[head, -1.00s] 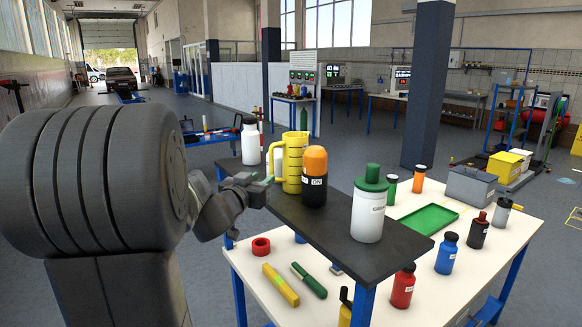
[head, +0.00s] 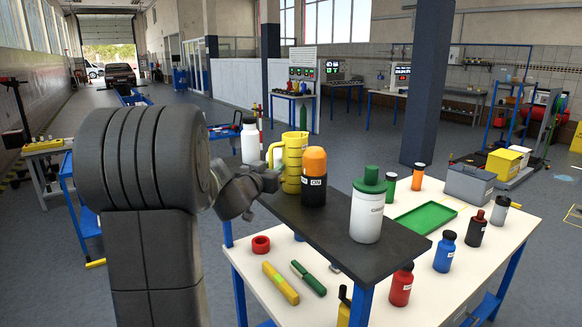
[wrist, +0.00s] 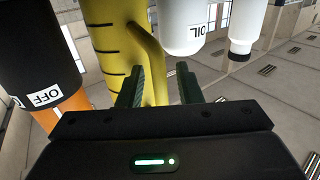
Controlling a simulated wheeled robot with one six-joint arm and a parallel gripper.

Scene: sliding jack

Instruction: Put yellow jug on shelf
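The yellow jug (head: 294,165) stands upright on the dark raised shelf (head: 345,240), with its handle on its left side. My gripper (head: 272,180) is just left of the jug, at about the height of its lower part. In the wrist view the fingers of my gripper (wrist: 160,88) are spread apart. The yellow jug (wrist: 112,35) shows just beyond them, partly covered by the left finger, with a yellow part reaching into the gap. I see no grip on it, and cannot tell whether a finger touches it.
A black bottle with an orange top (head: 314,180) stands close right of the jug. A white bottle with a green top (head: 368,205) is nearer the shelf's front. A white bottle (head: 250,142) is left of the jug. Bottles and a green tray (head: 425,218) occupy the white table.

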